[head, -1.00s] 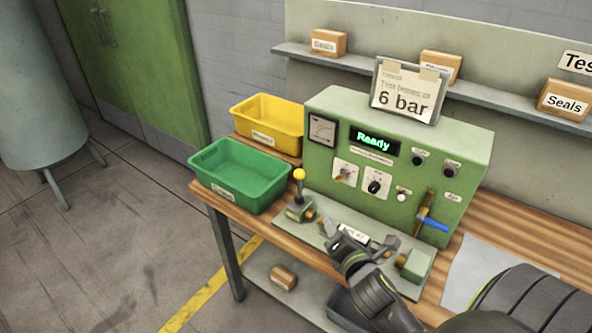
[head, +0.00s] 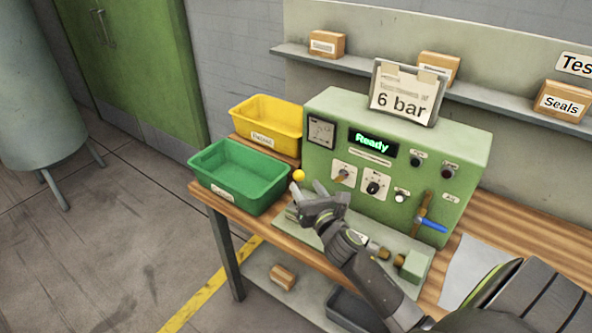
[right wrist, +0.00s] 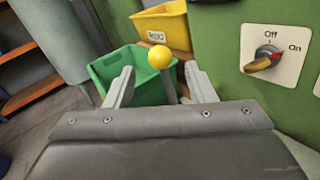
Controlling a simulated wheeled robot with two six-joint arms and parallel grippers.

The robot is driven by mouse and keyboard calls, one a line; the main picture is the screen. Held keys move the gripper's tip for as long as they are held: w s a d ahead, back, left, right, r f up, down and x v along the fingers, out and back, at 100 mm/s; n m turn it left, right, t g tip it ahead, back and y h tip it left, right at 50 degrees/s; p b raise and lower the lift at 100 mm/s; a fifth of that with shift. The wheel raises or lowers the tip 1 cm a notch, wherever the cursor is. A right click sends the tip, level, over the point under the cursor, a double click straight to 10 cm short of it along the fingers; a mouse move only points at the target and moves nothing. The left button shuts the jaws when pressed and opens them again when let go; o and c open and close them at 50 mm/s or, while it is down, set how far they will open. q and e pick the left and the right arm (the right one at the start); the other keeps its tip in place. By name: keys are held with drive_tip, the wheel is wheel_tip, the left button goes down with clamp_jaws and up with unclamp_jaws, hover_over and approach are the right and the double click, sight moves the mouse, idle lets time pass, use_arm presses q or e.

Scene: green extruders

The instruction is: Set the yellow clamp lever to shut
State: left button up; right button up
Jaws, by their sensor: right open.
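The yellow ball knob of the clamp lever (head: 298,175) shows just beyond my right gripper in the head view. In the right wrist view the knob (right wrist: 159,57) sits on its grey stem, which stands between the two fingers. My right gripper (head: 307,190) is open, with one finger on each side of the stem and a gap visible on both sides. It hides the lever's base and most of the stem in the head view. My left gripper is not in view.
The green test panel (head: 410,215) stands right behind the lever, with a blue-handled valve (head: 432,225) at right. A green bin (head: 240,172) and a yellow bin (head: 267,122) are at left. A rotary switch (right wrist: 265,60) is near the right finger.

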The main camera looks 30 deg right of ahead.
sight(299, 187)
drive_tip(key=w+d, duration=0.1)
drive_tip(key=w, duration=0.7)
drive_tip(key=shift+d, duration=0.3)
drive_tip(key=shift+c, duration=0.4)
clamp_jaws()
